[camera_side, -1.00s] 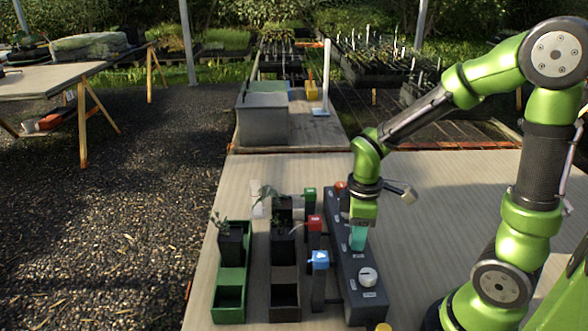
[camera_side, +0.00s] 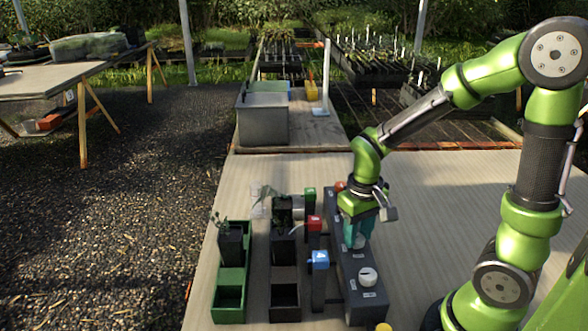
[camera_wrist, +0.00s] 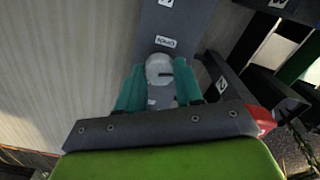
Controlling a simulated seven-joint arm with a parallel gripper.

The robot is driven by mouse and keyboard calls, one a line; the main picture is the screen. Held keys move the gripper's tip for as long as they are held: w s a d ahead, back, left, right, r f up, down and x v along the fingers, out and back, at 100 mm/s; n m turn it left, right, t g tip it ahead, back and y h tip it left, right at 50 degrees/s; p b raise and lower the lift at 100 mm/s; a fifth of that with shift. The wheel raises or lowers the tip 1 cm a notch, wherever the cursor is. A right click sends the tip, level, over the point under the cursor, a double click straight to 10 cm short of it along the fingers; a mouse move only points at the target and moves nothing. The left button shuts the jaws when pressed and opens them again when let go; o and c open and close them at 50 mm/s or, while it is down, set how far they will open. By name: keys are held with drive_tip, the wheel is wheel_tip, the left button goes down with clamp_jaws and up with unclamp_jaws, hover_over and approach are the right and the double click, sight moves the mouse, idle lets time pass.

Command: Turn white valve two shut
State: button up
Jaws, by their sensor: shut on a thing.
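A long dark grey manifold (camera_side: 345,270) stands on the table in the side view. My gripper (camera_side: 358,238) points down over its middle, with teal fingers on either side of a white valve knob (camera_side: 360,242). In the wrist view the same round white knob (camera_wrist: 159,69) sits between the fingers (camera_wrist: 158,88), which are shut on it. A dark line on the knob points right in that view. A small label (camera_wrist: 165,42) lies beside the knob. Another white knob (camera_side: 368,276) is at the near end of the manifold, clear of my gripper.
Posts with a blue top (camera_side: 319,260), a red top (camera_side: 314,223) and a green top (camera_side: 309,194) stand left of the manifold. A green tray (camera_side: 230,311) and a dark tray (camera_side: 284,311) with plant pots lie further left. The table right of the manifold is mostly clear.

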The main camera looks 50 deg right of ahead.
drive_tip(key=shift+m, duration=1.6)
drive_tip(key=o, duration=1)
drive_tip(key=shift+o, duration=0.2)
wheel_tip(320, 180, up, 17)
